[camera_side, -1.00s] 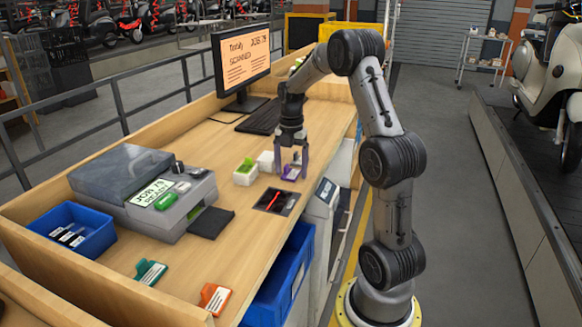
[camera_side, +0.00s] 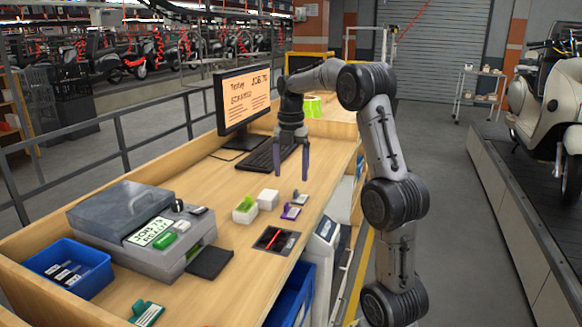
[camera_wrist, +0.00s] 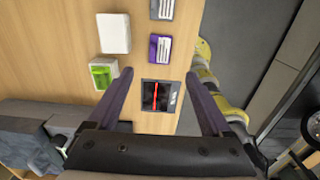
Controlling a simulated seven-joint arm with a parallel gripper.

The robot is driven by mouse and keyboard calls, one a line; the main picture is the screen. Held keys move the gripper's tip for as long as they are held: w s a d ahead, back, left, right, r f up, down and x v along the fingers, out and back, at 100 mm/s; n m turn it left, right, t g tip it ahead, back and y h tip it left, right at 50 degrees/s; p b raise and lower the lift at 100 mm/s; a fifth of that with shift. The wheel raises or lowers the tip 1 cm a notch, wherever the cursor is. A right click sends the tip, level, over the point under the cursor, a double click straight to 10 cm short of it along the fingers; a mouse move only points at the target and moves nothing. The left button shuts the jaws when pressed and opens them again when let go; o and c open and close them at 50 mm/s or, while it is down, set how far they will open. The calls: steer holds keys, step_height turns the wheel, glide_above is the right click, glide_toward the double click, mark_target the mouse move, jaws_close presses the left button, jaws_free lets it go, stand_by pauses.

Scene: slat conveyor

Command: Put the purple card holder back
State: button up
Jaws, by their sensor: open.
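The purple card holder (camera_side: 291,211) lies on the wooden bench near its right edge, with a white card face showing. It also shows in the wrist view (camera_wrist: 160,48), below a grey card holder (camera_wrist: 162,9) in line with it. That grey holder (camera_side: 300,197) sits just behind it in the side view. My gripper (camera_side: 291,177) is open and empty, its fingers pointing down above the bench over the holders. In the wrist view my open fingers (camera_wrist: 158,76) are apart on either side, with nothing between them touching.
A dark tray with a red pen (camera_side: 276,241) lies in front of the purple holder. A white box (camera_side: 268,199) and a box with green contents (camera_side: 245,210) stand to its left. A printer-like device (camera_side: 145,228), blue bin (camera_side: 66,267), green holder (camera_side: 146,313), keyboard (camera_side: 268,153) and monitor (camera_side: 243,102) surround.

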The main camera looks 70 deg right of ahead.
steer(key=s+a+r+m+t+h, duration=0.15)
steer(key=a+m, duration=0.25)
steer(key=a, duration=0.4)
steer(key=s+a+r+m+t+y, duration=0.1)
steer(key=a+r+m, duration=0.2)
steer(key=a, duration=0.5)
steer(key=s+a+f+m+t, duration=0.1)
steer(key=s+a+f+m, duration=0.1)
steer(key=s+a+m, duration=0.3)
steer(key=s+a+f+m+t, duration=0.2)
steer(key=s+a+m, duration=0.4)
steer(key=a, duration=0.3)
steer(key=shift+s+f, duration=0.2)
steer(key=shift+f, duration=0.3)
